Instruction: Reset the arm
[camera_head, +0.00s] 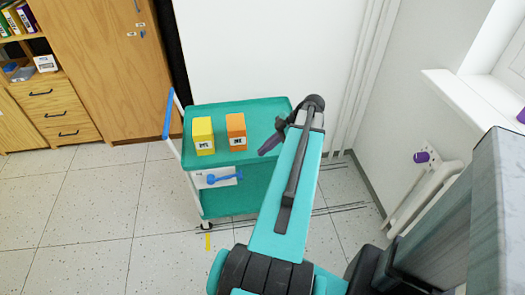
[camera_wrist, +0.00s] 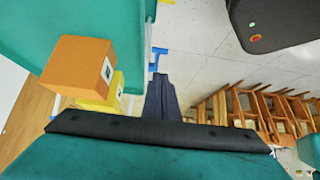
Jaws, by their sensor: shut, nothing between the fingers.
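My arm reaches up and forward over the right part of a green cart (camera_head: 265,112) in the head view. My gripper (camera_head: 268,146) is a small dark shape beside the arm's far end, over the cart's right side. In the wrist view my gripper (camera_wrist: 161,82) shows as dark fingers, shut together and empty. An orange box (camera_head: 236,131) and a yellow box (camera_head: 203,136) stand upright on the cart's top, left of the gripper and apart from it. The wrist view also shows the orange box (camera_wrist: 77,68) and part of the yellow box (camera_wrist: 106,97).
A wooden cabinet (camera_head: 105,65) stands behind left. A white wall is behind the cart, and a radiator (camera_head: 430,190) is under the window ledge at right. The wrist view shows several wooden chairs (camera_wrist: 250,110). Tiled floor at left is clear.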

